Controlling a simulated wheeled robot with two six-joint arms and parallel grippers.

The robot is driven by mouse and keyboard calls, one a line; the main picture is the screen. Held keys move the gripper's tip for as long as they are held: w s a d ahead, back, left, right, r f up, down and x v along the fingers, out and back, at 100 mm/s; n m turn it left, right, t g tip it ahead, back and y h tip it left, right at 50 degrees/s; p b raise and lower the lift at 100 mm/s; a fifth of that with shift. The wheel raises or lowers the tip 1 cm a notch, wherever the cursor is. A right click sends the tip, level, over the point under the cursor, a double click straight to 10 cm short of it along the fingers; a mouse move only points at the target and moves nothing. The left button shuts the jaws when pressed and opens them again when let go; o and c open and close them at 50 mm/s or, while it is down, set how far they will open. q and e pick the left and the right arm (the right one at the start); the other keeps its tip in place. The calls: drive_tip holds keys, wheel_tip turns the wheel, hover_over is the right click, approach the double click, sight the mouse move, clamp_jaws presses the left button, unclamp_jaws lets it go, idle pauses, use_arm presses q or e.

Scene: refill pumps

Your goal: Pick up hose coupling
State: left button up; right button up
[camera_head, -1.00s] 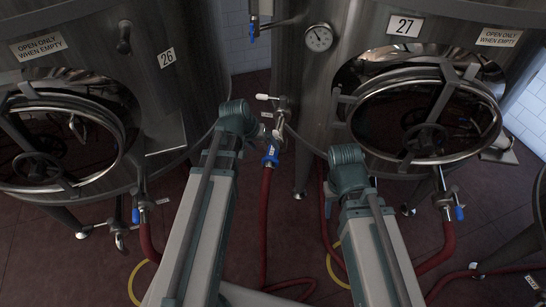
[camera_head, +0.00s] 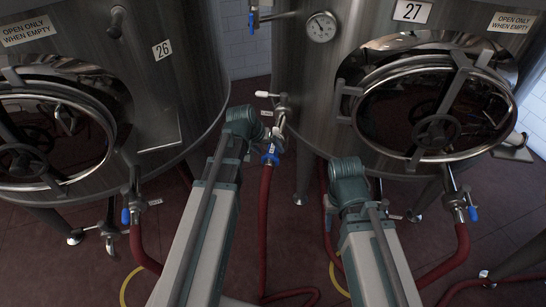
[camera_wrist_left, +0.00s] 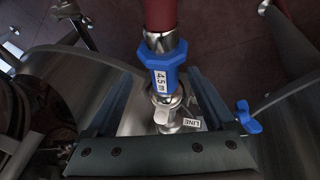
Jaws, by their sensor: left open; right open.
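The hose coupling is a blue collar (camera_head: 270,154) at the top of a red hose, joined below a metal valve on tank 27. In the left wrist view the blue coupling (camera_wrist_left: 162,56) carries a "4.5 m" label and lies between my left gripper's two jaws. My left gripper (camera_head: 268,136) is open beside the coupling, and I see no grip on it. In the left wrist view, my left gripper (camera_wrist_left: 164,85) has a jaw on each side, with gaps to the coupling. My right gripper (camera_head: 330,210) is mostly hidden by its own wrist, lower right, away from the coupling.
Tank 26 (camera_head: 190,85) stands at left and tank 27 (camera_head: 305,95) at right, with round hatches. A white-handled valve (camera_head: 278,104) sits above the coupling. Other red hoses (camera_head: 145,247) and blue-handled valves (camera_head: 472,213) hang at both sides. Open floor (camera_head: 285,230) shows between the tanks.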

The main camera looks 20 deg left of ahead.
sight(270, 151)
use_arm(q)
drive_tip(key=shift+w+f, duration=0.1)
drive_tip(key=b+x, duration=0.4)
drive_tip(key=x, duration=0.1)
drive_tip(key=shift+w+a+f+b, duration=0.2)
drive_tip(key=shift+w+a+b, duration=0.1)
drive_tip(key=shift+a, duration=0.05)
drive_tip(key=shift+r, duration=0.15)
drive_tip(key=shift+c, duration=0.3)
clamp_jaws()
